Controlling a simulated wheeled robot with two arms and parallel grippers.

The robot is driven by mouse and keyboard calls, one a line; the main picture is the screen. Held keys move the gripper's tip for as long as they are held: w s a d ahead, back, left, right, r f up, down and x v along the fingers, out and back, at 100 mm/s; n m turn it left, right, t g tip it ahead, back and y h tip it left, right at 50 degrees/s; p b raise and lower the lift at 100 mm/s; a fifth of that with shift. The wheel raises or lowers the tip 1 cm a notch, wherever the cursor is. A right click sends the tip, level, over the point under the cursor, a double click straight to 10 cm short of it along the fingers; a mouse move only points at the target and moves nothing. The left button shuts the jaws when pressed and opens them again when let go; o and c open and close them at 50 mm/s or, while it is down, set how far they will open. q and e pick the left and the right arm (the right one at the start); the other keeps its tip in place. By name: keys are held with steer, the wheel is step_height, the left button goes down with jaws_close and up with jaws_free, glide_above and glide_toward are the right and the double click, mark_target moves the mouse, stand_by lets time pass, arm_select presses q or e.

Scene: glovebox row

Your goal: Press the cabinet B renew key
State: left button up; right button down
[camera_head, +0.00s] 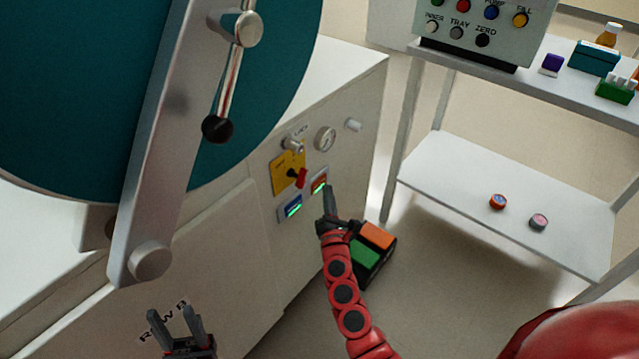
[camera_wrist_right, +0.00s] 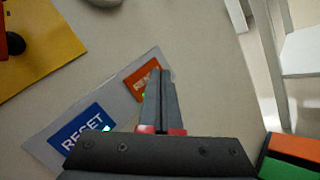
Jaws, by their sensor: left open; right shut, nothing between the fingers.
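The orange key (camera_head: 319,183) with a green light sits on the beige cabinet's (camera_head: 350,90) front panel. In the right wrist view the orange key (camera_wrist_right: 140,83) has a partly hidden label that starts "RE". A blue key (camera_head: 292,207) is beside it, reading RESET in the right wrist view (camera_wrist_right: 80,137). My right gripper (camera_head: 329,190) is shut and empty. Its fingertips (camera_wrist_right: 165,75) overlap the orange key's right edge; I cannot tell if they touch it. My left gripper (camera_head: 180,318) is open and empty, low in front of the cabinet.
A yellow plate with a red rotary handle (camera_head: 300,178), a gauge (camera_head: 325,138) and knobs are above the keys. A large teal round door (camera_head: 70,90) with a metal bar fills the upper left. An orange and green box (camera_head: 378,236) is by the cabinet. A shelf (camera_head: 450,185) stands right.

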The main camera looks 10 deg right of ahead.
steer(key=shift+s+d, duration=0.15)
steer(key=s+d, duration=0.1)
steer(key=s, duration=0.1)
steer(key=s+d, duration=0.2)
steer(key=shift+p, duration=0.35)
stand_by(1.0)
